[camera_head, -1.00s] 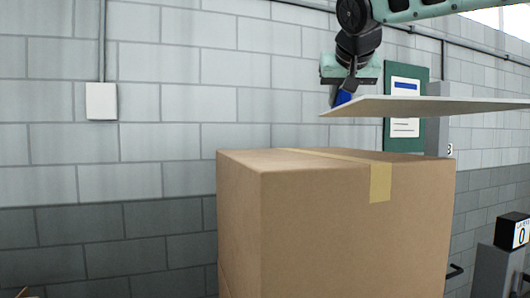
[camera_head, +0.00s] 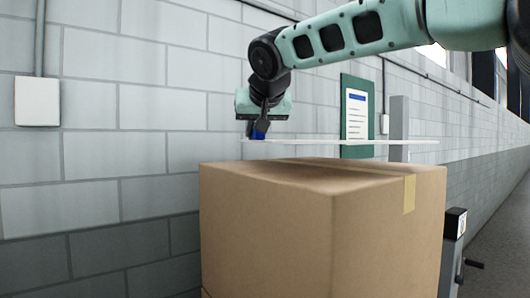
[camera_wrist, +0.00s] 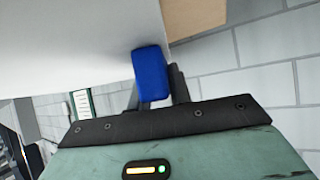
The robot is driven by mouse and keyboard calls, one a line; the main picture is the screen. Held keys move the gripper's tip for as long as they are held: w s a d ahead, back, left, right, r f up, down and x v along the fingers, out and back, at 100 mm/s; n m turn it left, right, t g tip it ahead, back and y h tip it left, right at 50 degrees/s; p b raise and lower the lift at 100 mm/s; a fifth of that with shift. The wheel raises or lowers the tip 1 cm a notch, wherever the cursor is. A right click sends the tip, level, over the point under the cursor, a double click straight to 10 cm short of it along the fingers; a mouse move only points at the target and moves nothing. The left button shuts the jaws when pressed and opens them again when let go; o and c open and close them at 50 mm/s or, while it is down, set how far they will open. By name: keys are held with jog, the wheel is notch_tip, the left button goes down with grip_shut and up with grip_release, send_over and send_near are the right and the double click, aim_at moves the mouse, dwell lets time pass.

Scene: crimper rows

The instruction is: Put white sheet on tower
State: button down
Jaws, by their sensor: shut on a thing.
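The white sheet (camera_head: 330,141) is a thin flat panel, seen nearly edge-on and about level in the head view. My gripper (camera_head: 259,131) is shut on its left end, with a blue piece at the fingertips. The sheet hangs above the top of a brown cardboard box (camera_head: 322,235), with a narrow gap in the picture. In the wrist view the sheet (camera_wrist: 70,45) fills the upper left, and my gripper (camera_wrist: 152,82) holds its edge. A corner of the box (camera_wrist: 192,15) shows beyond it. I cannot tell whether the box is the tower; its base is out of view.
A grey block wall runs behind, with a white wall box (camera_head: 37,101) and a green notice board (camera_head: 357,108). A grey post (camera_head: 399,118) stands behind the sheet. A dark device on a grey stand (camera_head: 453,235) is right of the cardboard box. Floor shows free at far right.

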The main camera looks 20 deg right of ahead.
aim_at(256, 167)
jog(key=shift+f+p, duration=0.55)
jog(key=shift+f, duration=2.3)
jog(key=c, duration=1.3)
grip_release()
jog(key=b+v, duration=0.5)
jog(key=v, duration=0.7)
